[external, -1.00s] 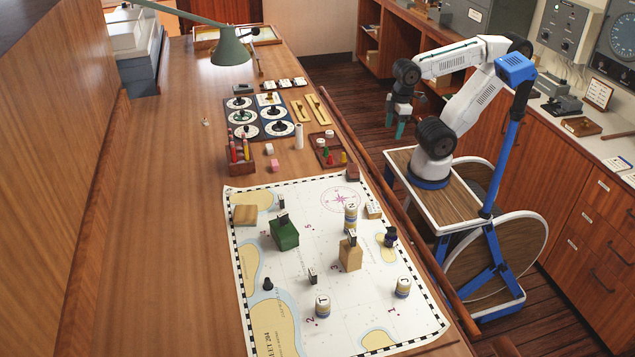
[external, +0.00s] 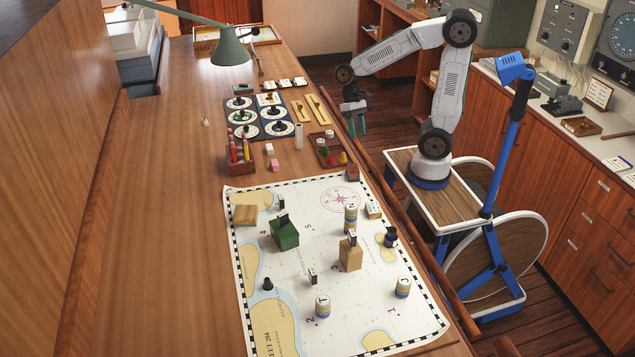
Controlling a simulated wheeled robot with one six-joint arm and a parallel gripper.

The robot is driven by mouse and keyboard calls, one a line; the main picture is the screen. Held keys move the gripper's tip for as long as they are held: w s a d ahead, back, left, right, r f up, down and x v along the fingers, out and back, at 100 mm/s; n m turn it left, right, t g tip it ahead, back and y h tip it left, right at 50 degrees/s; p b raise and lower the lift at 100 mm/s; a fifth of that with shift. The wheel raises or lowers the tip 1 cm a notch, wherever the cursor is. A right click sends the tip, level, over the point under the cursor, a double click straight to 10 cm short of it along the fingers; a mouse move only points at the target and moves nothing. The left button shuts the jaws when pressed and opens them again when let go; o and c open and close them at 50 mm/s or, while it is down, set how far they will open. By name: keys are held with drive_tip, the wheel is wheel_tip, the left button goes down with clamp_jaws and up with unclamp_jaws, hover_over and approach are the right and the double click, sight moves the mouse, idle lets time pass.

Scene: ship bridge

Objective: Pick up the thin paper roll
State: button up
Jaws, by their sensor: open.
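The thin paper roll (external: 299,136) is a small white cylinder standing upright on the wooden table (external: 170,230). It is just right of the dial cards and left of the small tray with coloured pieces. My gripper (external: 357,128) hangs with its teal fingers pointing down, to the right of the roll near the table's right edge. It is open and empty, apart from the roll.
Dial cards (external: 241,131), brass rulers (external: 316,113), a pencil box (external: 231,160) and a pink block (external: 275,165) surround the roll. A chart (external: 310,200) with several pieces covers the near table. A green lamp (external: 231,50) overhangs the far part.

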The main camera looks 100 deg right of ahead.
sight(299, 131)
drive_tip(key=w+d+f+m+t+y, duration=0.1)
drive_tip(key=w+d+m+t, duration=0.1)
drive_tip(key=w+d+m, duration=0.2)
drive_tip(key=w+d+f+m+t+y, duration=0.1)
drive_tip(key=w+d+m+t+y, duration=0.1)
drive_tip(key=w+d+m, duration=0.1)
drive_tip(key=w+d+f+m+t+y, duration=0.1)
drive_tip(key=w+d+m+t, duration=0.1)
drive_tip(key=w+d+m, duration=0.2)
drive_tip(key=shift+w+d+f+m+t+y, duration=0.15)
drive_tip(key=shift+w+d+m, duration=0.1)
drive_tip(key=shift+d, duration=0.45)
drive_tip(key=shift+w+d+f+m+t+y, duration=0.15)
drive_tip(key=shift+d+m, duration=0.1)
drive_tip(key=shift+d, duration=0.4)
drive_tip(key=w+d+r+m+t, duration=0.2)
drive_tip(key=w+r+m+t, duration=0.1)
drive_tip(key=w+r, duration=0.1)
drive_tip(key=shift+g, duration=0.4)
drive_tip(key=x, duration=0.8)
drive_tip(key=shift+s+a+f, duration=0.1)
drive_tip(key=shift+a+f, duration=0.05)
drive_tip(key=shift+f, duration=0.05)
drive_tip(key=c, duration=1.1)
